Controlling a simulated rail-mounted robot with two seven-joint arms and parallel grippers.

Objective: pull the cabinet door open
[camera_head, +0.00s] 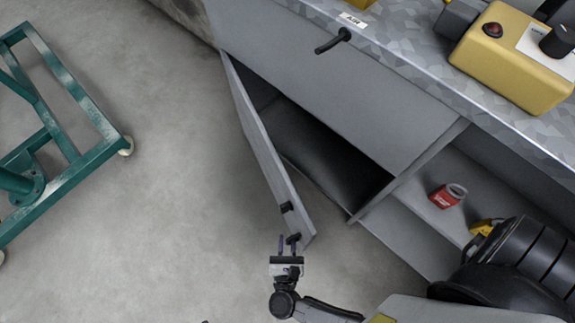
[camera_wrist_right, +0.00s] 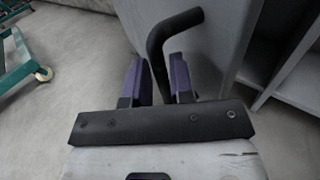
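The grey cabinet door (camera_head: 262,150) stands partly open, swung out to the left from the cabinet front (camera_head: 340,85). Its black bent handle (camera_wrist_right: 157,45) shows in the right wrist view, running down between the two purple fingers of my right gripper (camera_wrist_right: 158,80). In the head view my right gripper (camera_head: 289,245) is at the near end of the door, with the fingers on either side of the handle. My left gripper is not in view.
The opening behind the door is dark inside. An open shelf to its right holds a red can (camera_head: 447,195) and a yellow item (camera_head: 485,227). A yellow control box (camera_head: 513,55) sits on the countertop. A green wheeled frame (camera_head: 85,165) stands left, with clear floor between.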

